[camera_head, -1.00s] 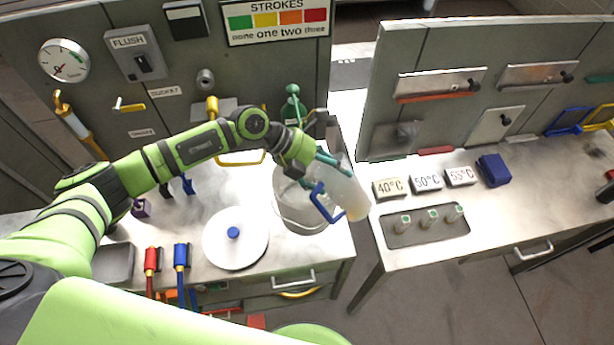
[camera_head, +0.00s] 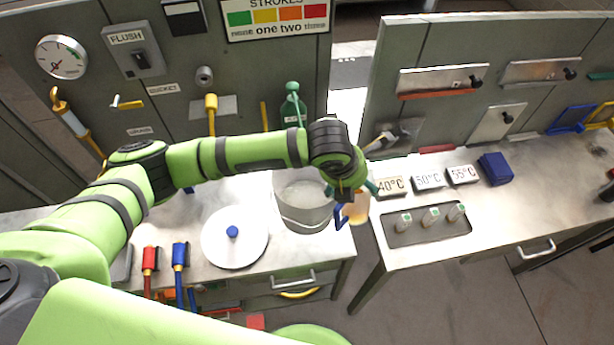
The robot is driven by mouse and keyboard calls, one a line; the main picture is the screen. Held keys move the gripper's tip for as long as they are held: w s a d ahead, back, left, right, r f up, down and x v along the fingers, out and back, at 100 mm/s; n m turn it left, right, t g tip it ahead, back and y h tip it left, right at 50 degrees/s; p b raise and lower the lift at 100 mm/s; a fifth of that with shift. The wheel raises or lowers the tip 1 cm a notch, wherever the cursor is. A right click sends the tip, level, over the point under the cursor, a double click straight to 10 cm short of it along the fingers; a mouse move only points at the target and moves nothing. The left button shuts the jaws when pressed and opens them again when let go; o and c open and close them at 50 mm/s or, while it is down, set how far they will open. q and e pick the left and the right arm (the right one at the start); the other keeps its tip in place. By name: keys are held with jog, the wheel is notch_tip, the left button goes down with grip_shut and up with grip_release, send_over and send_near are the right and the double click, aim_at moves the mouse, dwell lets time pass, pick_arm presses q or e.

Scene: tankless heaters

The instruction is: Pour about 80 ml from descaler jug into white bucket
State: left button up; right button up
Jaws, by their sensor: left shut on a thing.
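The descaler jug (camera_head: 358,209) has a blue handle and a peach-coloured part showing; most of it is hidden behind my left gripper. My left gripper (camera_head: 347,191) is shut on the jug and holds it at the right side of the white bucket, near its rim. The white bucket (camera_head: 304,216) stands upright and open on the left counter, pale inside. I cannot tell the jug's exact tilt, and no stream of liquid shows. My right gripper is not in view.
A white lid with a blue knob (camera_head: 234,246) lies left of the bucket. A green bottle (camera_head: 293,107) stands behind it. On the right counter are temperature blocks (camera_head: 428,179) and a tray with small vials (camera_head: 398,236). A gap separates the counters.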

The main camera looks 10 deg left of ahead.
pick_arm(q)
jog(key=shift+s+d+f+t+y+b, duration=0.15)
jog(key=shift+d+f+y+b, duration=0.1)
jog(key=shift+f+y+b, duration=0.4)
jog(key=shift+s+d+f+t+y+b, duration=0.15)
jog(key=shift+d+f+b, duration=0.2)
jog(key=shift+f, duration=0.55)
jog(key=shift+w+a, duration=0.1)
